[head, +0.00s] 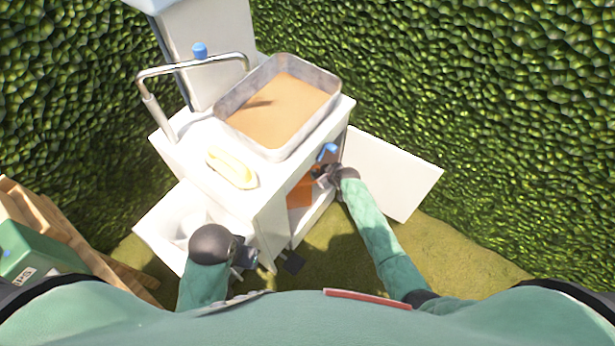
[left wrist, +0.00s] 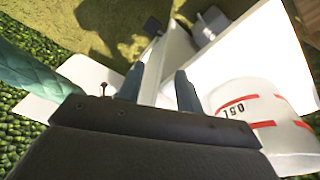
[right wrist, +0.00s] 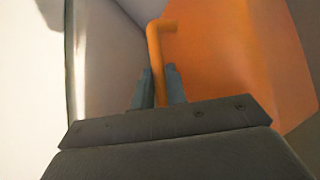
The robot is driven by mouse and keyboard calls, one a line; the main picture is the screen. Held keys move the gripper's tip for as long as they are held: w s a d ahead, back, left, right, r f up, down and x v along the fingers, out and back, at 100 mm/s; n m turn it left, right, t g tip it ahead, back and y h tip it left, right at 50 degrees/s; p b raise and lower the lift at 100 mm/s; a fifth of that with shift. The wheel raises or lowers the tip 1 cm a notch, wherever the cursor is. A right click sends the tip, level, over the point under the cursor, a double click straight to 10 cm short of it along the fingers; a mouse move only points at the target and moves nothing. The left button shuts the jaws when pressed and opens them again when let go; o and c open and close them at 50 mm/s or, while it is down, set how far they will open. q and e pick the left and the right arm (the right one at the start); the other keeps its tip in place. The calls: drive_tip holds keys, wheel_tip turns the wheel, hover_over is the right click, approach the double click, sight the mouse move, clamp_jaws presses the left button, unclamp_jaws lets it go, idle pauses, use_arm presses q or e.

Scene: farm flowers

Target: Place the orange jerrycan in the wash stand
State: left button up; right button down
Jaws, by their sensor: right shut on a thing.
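The white wash stand (head: 262,225) stands in the middle of the head view with its front doors open. The orange jerrycan (head: 300,192) is inside its lower compartment, partly hidden by the cabinet wall and my right arm. My right gripper (head: 322,172) reaches into the compartment. In the right wrist view its fingers (right wrist: 158,88) are shut on the orange handle of the jerrycan (right wrist: 235,50). My left gripper (head: 250,258) is in front of the stand's left side. In the left wrist view its fingers (left wrist: 160,88) are apart, with a white panel visible beyond them.
A metal basin (head: 325,108) with a brown bottom, a tap (head: 190,68) and a yellow item on a dish (head: 232,168) are on top. The right door (head: 395,175) swings outward. A white container with red marks (left wrist: 245,105) is near my left gripper. Hedges surround the stand.

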drive_tip(key=w+a+f, duration=0.2)
drive_tip(key=a+f, duration=0.1)
drive_tip(key=f, duration=0.3)
drive_tip(key=shift+a+f, duration=0.25)
drive_tip(key=shift+a, duration=0.1)
use_arm(q)
drive_tip(key=shift+f, duration=0.1)
use_arm(e)
drive_tip(key=c, duration=1.4)
unclamp_jaws()
use_arm(q)
drive_tip(key=shift+d, duration=0.1)
use_arm(e)
drive_tip(key=shift+s+d, duration=0.1)
